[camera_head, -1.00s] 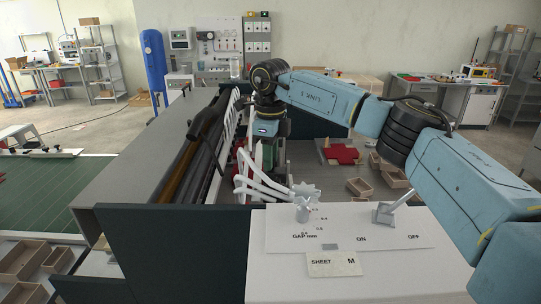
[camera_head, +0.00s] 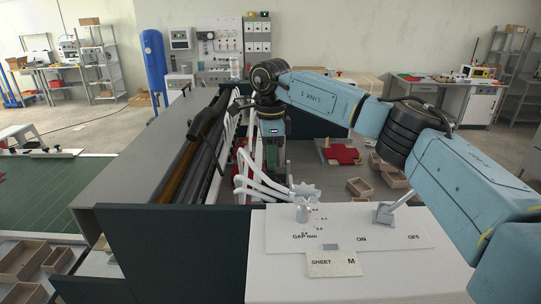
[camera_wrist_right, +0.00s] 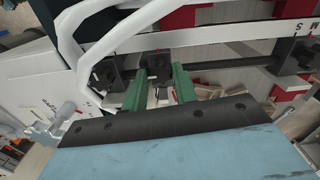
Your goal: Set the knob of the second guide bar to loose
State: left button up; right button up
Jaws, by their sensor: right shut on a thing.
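My right gripper (camera_wrist_right: 158,78) reaches down over the machine with its two green fingers shut on a small black knob (camera_wrist_right: 155,64) on a dark cross rod (camera_wrist_right: 220,64). The fingertips hide part of the knob, and its loose or tight setting cannot be read. Other black knob blocks sit on the rod to the left (camera_wrist_right: 106,70) and right (camera_wrist_right: 300,52). In the head view the right gripper (camera_head: 272,158) is partly hidden behind white curved guide bars (camera_head: 250,178). My left gripper is not in view.
A white control panel (camera_head: 350,228) with a gap dial (camera_head: 303,205) and an ON/OFF lever (camera_head: 385,212) stands in front. A dark panel (camera_head: 175,250) borders the machine at left. A red piece (camera_head: 342,154) and wooden trays (camera_head: 392,178) lie at the right.

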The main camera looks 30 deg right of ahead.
jog(key=o, duration=1)
notch_tip(320, 180, up, 14)
jog(key=shift+f+b, duration=0.25)
jog(key=shift+b, duration=0.65)
